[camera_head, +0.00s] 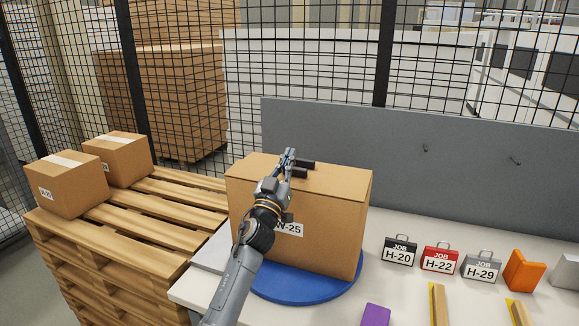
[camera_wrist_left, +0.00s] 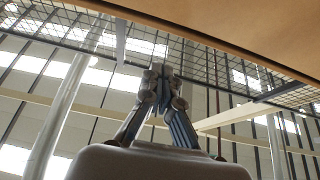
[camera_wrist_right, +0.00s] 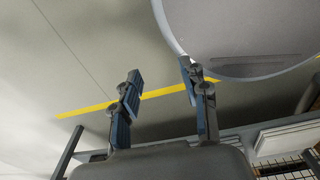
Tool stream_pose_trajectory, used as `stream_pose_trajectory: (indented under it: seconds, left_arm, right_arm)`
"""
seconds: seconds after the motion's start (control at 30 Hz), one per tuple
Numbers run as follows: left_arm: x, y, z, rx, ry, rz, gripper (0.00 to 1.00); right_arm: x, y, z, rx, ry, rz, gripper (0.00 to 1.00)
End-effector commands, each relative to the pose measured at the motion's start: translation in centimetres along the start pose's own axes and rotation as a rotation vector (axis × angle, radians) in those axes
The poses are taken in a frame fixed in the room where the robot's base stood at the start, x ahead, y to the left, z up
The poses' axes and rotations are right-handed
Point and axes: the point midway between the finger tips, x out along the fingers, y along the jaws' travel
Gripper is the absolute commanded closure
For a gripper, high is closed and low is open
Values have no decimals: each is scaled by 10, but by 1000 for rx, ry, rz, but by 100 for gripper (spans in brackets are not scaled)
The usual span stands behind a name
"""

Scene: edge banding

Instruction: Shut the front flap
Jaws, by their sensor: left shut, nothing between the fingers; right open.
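A cardboard box (camera_head: 310,235) stands upright on a blue round turntable (camera_head: 310,290). Its top (camera_head: 335,182) looks nearly flat, with flap panels across it; I cannot tell how firmly the front flap lies down. My left gripper (camera_head: 300,167) is shut and empty over the top of the box, and its arm hides part of the front face and label. I cannot tell whether the fingers touch the cardboard. In the left wrist view, cardboard spans the top above the shut fingers (camera_wrist_left: 160,72). My right gripper (camera_wrist_right: 160,76) shows only in its wrist view, open and empty.
A wooden pallet (camera_head: 150,255) with two smaller boxes stands left of the white table (camera_head: 390,300). Job cases (camera_head: 440,260), an orange block (camera_head: 524,270) and a purple block (camera_head: 376,315) lie to the right. A grey panel (camera_head: 450,170) stands behind.

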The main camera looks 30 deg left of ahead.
Motion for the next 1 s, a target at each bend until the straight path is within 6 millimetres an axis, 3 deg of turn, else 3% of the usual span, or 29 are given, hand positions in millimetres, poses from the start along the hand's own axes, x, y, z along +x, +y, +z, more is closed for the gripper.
stream_pose_trajectory:
  seconds: [0.1,0.3,0.73,1.0]
  left_arm:
    - [-4,1,20,-7,-4,-2,100]
    - [-10,0,35,-4,-1,-2,100]
    - [-11,0,38,-2,-1,0,100]
    - [-8,0,40,0,-61,0,100]
  right_arm:
    - [6,-1,0,-1,0,-2,55]
    - [10,-7,-1,-1,2,-8,55]
    - [10,-13,-2,0,3,-15,55]
    - [-21,-7,-4,-2,2,-10,55]
